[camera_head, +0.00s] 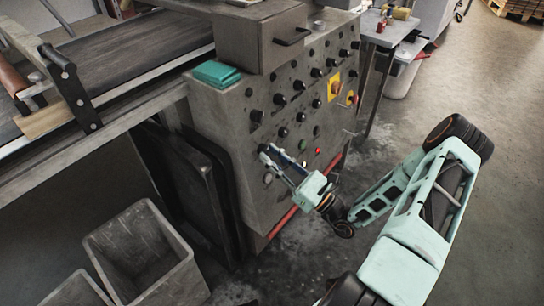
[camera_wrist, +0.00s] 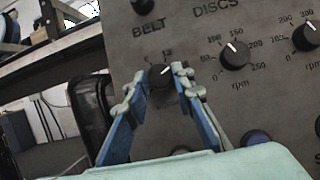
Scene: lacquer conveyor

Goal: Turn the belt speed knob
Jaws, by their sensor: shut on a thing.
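The belt speed knob (camera_wrist: 158,76) is a dark round knob with a light pointer mark, under the BELT lettering in the wrist view. Parts of its scale numbers show above it. My gripper (camera_wrist: 161,80) has its two blue fingers with pale pads on either side of the knob and is shut on it. In the head view my gripper (camera_head: 268,154) reaches the lower left of the grey control panel (camera_head: 240,165); the fingers hide the knob there.
A DISCS knob (camera_wrist: 235,56) and another rpm knob (camera_wrist: 306,36) sit to the right. The panel carries several more knobs, a lit red button (camera_head: 318,151) and a yellow-backed switch (camera_head: 336,87). The conveyor (camera_head: 120,50) is at left. Grey bins (camera_head: 150,250) stand below.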

